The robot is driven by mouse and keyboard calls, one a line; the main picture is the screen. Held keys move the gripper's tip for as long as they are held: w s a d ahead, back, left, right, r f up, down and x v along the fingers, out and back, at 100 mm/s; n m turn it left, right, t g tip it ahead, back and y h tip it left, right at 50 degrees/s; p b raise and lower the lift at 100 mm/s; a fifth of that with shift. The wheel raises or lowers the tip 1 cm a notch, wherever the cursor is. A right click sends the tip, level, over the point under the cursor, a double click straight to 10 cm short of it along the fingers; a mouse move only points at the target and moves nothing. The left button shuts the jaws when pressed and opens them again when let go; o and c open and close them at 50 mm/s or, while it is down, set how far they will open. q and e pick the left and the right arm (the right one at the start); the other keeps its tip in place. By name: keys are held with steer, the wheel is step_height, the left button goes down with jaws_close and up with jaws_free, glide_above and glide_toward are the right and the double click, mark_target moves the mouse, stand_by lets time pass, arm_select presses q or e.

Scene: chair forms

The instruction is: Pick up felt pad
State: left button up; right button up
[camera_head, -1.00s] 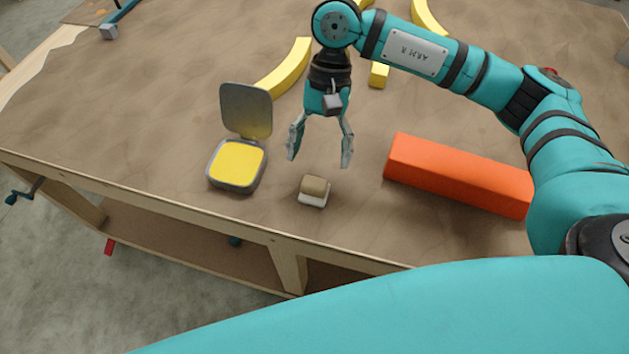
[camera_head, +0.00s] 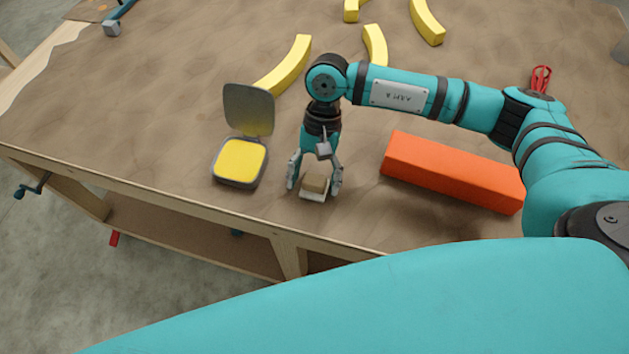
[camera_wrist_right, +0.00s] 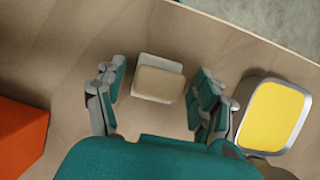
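The felt pad (camera_head: 314,184), a small block with a tan top and a white base, lies on the table near its front edge. It also shows in the right wrist view (camera_wrist_right: 158,82). My right gripper (camera_head: 313,189) is open and low over the pad, pointing down. In the right wrist view its two fingers stand on either side of the pad (camera_wrist_right: 157,90), with a visible gap on each side. I cannot tell whether the fingertips touch the table. My left gripper is not in view.
An open grey case (camera_head: 248,109) with a yellow pad (camera_head: 240,160) stands close left of the gripper. A long orange block (camera_head: 452,172) lies to the right. Several yellow curved pieces (camera_head: 287,66) lie farther back. The table's front edge (camera_head: 200,208) is close.

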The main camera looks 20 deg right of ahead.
mark_target(314, 178)
steer(key=c, duration=1)
step_height(314, 178, up, 10)
steer(key=b, duration=0.3)
steer(key=shift+c, duration=0.2)
steer(key=o, duration=0.6)
steer(key=c, duration=0.5)
